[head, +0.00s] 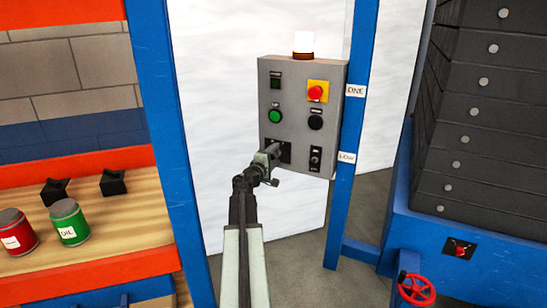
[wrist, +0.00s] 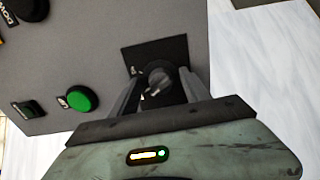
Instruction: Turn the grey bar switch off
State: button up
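The grey bar switch (wrist: 157,80) sits on a black square plate (wrist: 143,55) low on the grey control box (head: 305,75). In the wrist view its dark round body and a small pale mark show between my fingers; its exact angle is hard to tell. My gripper (wrist: 158,88) is at the plate with one finger on each side of the switch. The fingers are spread, with a gap at the left finger; whether the right one touches is unclear. In the head view my gripper (head: 274,157) reaches the box's lower left and partly hides the switch.
The box carries a green button (head: 275,116), a red button on yellow (head: 317,92), a black knob (head: 316,123) and a small black switch (head: 315,158). A lamp (head: 303,43) glows on top. Blue posts (head: 350,130) stand either side. Cans (head: 68,222) stand on a shelf at left.

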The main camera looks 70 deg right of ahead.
jog(key=shift+a, duration=0.1)
jog(key=a, duration=0.7)
jog(key=shift+w+a, duration=0.25)
jog(key=shift+w, duration=0.15)
